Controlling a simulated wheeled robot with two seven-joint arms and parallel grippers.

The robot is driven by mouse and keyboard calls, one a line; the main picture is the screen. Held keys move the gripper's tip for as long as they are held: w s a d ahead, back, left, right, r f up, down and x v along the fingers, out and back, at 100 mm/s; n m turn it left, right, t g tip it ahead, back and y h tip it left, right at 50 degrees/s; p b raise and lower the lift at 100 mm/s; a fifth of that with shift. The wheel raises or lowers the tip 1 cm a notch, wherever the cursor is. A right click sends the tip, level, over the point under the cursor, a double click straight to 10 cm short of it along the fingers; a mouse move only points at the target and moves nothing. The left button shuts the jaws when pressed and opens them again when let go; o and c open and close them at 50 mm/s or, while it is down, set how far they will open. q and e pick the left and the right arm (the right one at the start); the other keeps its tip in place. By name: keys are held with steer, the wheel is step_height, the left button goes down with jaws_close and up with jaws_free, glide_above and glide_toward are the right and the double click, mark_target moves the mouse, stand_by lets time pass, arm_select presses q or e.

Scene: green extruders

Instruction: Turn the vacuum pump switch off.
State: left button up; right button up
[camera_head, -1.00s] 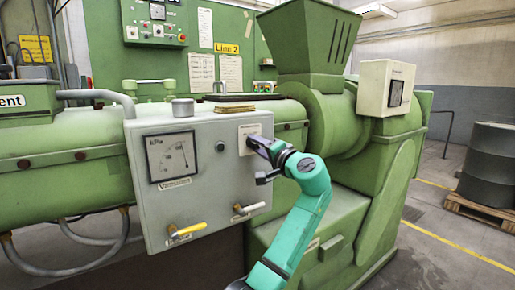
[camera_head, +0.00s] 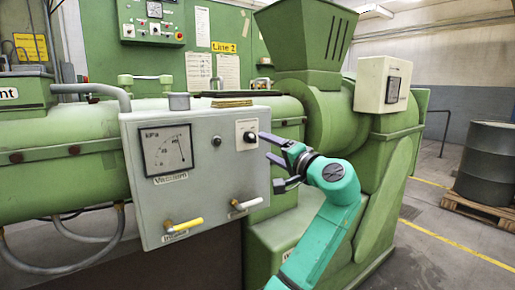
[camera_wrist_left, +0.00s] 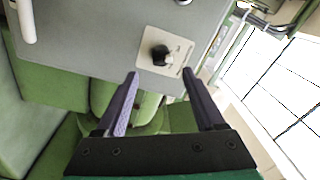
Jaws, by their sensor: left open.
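The vacuum pump switch is a black rotary knob (camera_head: 249,137) on a white plate at the upper right of a grey control box (camera_head: 215,185). In the left wrist view the knob (camera_wrist_left: 160,55) stands beyond the gap between my fingertips, clear of both. Its small pointer mark is too small to read. My left gripper (camera_head: 266,146) is open and empty, just right of the knob in the head view. It also shows in the left wrist view (camera_wrist_left: 160,73), with both fingers spread. My right gripper is out of view.
The box also carries a kPa gauge (camera_head: 166,150), a small round button (camera_head: 216,141), a yellow-handled valve (camera_head: 183,226) and a white-handled valve (camera_head: 246,203). A green extruder (camera_head: 340,130) stands behind. A drum (camera_head: 488,165) stands on a pallet at right.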

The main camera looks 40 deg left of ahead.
arm_select(q)
steer(key=b+v, duration=0.1)
steer(key=v, duration=0.6)
steer(key=shift+d+f, duration=0.1)
